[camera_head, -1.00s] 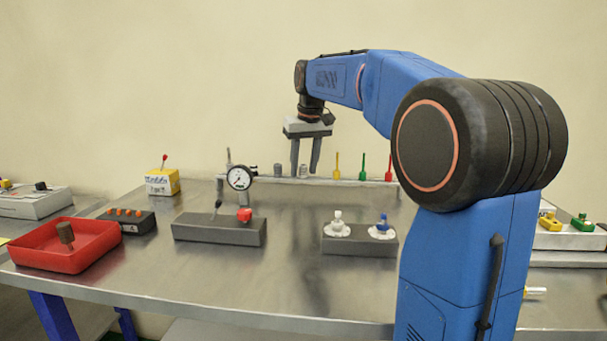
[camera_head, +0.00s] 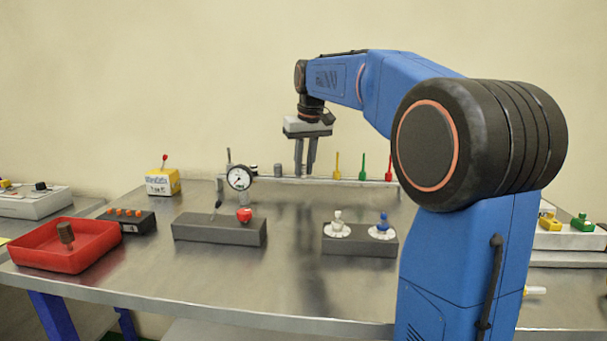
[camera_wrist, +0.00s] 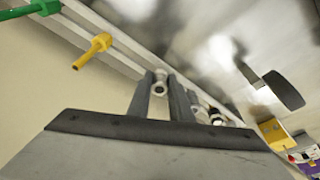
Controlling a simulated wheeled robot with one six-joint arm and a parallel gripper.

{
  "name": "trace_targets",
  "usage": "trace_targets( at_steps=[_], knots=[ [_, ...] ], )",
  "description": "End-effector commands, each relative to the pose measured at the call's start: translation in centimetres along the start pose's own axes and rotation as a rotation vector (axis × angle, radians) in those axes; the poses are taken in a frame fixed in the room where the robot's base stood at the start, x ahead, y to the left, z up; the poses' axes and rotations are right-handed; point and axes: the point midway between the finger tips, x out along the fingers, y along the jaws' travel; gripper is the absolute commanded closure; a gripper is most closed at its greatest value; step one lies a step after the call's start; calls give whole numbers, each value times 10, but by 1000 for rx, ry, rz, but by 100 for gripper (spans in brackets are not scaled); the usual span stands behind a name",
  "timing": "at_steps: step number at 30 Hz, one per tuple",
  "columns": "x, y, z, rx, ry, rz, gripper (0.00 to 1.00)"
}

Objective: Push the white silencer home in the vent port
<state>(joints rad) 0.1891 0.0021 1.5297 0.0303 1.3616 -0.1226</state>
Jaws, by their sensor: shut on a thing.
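My gripper (camera_head: 305,172) points down at the rail (camera_head: 325,180) along the back of the bench. It is shut on a pale grey, hollow-ended cylindrical fitting (camera_wrist: 160,84), seen between the two fingers in the wrist view. The fitting's colour is not clearly white, so I cannot tell whether it is the white silencer. In the head view the fingers hide it. Another grey fitting (camera_head: 278,170) stands just left on the rail. I cannot identify the vent port.
Yellow (camera_head: 337,165), green (camera_head: 362,166) and red (camera_head: 388,167) pegs stand right of my gripper. A dial gauge (camera_head: 239,177) stands left. A long grey block (camera_head: 219,233) and a red tray (camera_head: 92,250) with a brown plug are in front. The front middle bench is bare.

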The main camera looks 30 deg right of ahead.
Motion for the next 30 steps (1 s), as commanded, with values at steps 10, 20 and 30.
trace_targets(
  at_steps=[10, 20, 30],
  knots=[
    [-13, 0, -4, 0, 1, 0, 100],
    [-28, 0, -7, 0, 0, 0, 100],
    [-44, 0, -12, 0, 1, 0, 100]
  ],
)
